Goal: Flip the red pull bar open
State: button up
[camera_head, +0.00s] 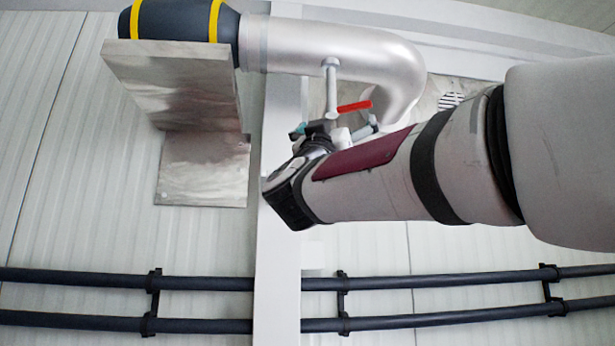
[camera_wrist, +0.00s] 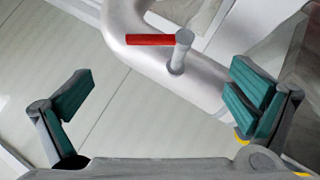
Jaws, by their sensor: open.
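The red pull bar (camera_head: 354,107) sits at the side of a short grey stem that hangs from the underside of a silver elbow pipe (camera_head: 330,45). In the wrist view the red bar (camera_wrist: 151,40) points left from the round grey stem (camera_wrist: 180,50). My gripper (camera_wrist: 165,95) is open and empty, with teal pads wide apart. The bar and stem lie beyond the fingertips, in the upper middle of that view, apart from the pads. In the head view my gripper (camera_head: 318,128) is near the stem and partly hidden by my wrist.
A metal bracket plate (camera_head: 185,85) stands left of the pipe, under a dark pipe section with yellow bands (camera_head: 180,20). A white vertical post (camera_head: 278,250) runs below. Dark horizontal rails (camera_head: 430,282) cross the lower wall. Open space lies around the post.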

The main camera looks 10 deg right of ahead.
aim_at(348, 109)
jog(key=shift+h, duration=0.3)
jog(key=p+x, duration=0.3)
jog(key=x, duration=1)
jog(key=shift+w+d+r+p, duration=0.15)
jog(key=shift+w+d+p, duration=0.15)
jog(key=shift+p, duration=0.1)
jog(key=shift+c, duration=0.6)
